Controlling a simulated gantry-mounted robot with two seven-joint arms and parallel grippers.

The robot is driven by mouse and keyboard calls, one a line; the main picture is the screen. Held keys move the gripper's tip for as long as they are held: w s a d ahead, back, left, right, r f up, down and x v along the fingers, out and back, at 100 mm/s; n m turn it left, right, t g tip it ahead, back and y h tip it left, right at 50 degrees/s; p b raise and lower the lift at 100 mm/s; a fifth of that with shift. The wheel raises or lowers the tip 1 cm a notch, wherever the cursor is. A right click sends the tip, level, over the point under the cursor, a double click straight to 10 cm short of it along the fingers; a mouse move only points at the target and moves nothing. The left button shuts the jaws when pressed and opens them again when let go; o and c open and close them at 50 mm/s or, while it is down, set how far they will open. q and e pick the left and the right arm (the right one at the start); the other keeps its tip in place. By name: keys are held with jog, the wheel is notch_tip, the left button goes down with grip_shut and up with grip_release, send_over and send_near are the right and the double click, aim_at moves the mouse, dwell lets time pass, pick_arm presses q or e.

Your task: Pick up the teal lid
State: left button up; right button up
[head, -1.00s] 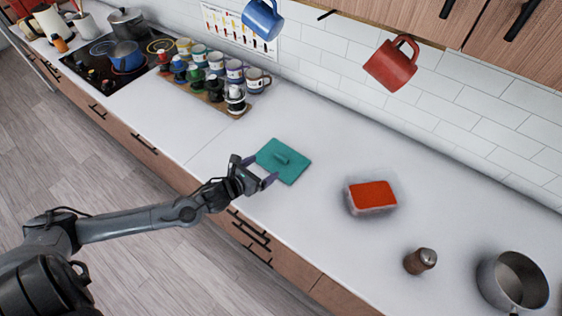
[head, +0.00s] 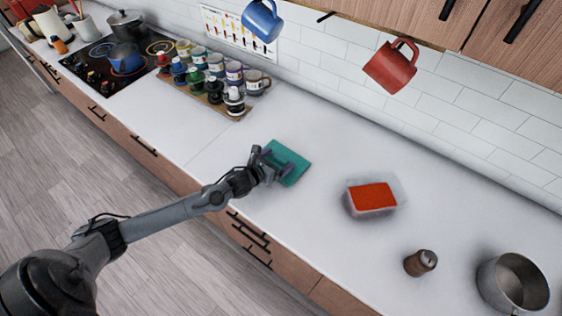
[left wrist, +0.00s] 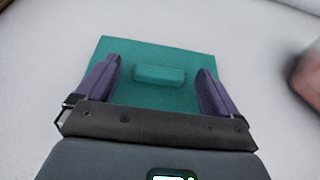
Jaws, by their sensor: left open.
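The teal lid (head: 297,166) lies flat on the white counter in the head view, partly covered by my left gripper (head: 277,163). In the left wrist view the square teal lid (left wrist: 160,49) has a raised teal handle (left wrist: 160,74) at its middle. My left gripper also shows in the left wrist view (left wrist: 160,75). It is open, with its two purple fingers over the lid, one on each side of the handle and apart from it. My right gripper is not in view.
A clear container with red contents (head: 371,197) stands to the right of the lid. A brown shaker (head: 421,262) and a metal pot (head: 513,283) stand farther right. Mugs and bottles on a wooden board (head: 213,97) are at the back left. Bare counter surrounds the lid.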

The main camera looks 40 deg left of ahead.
pick_arm(q)
jog(key=c, duration=1.1)
jog(key=shift+r, duration=0.15)
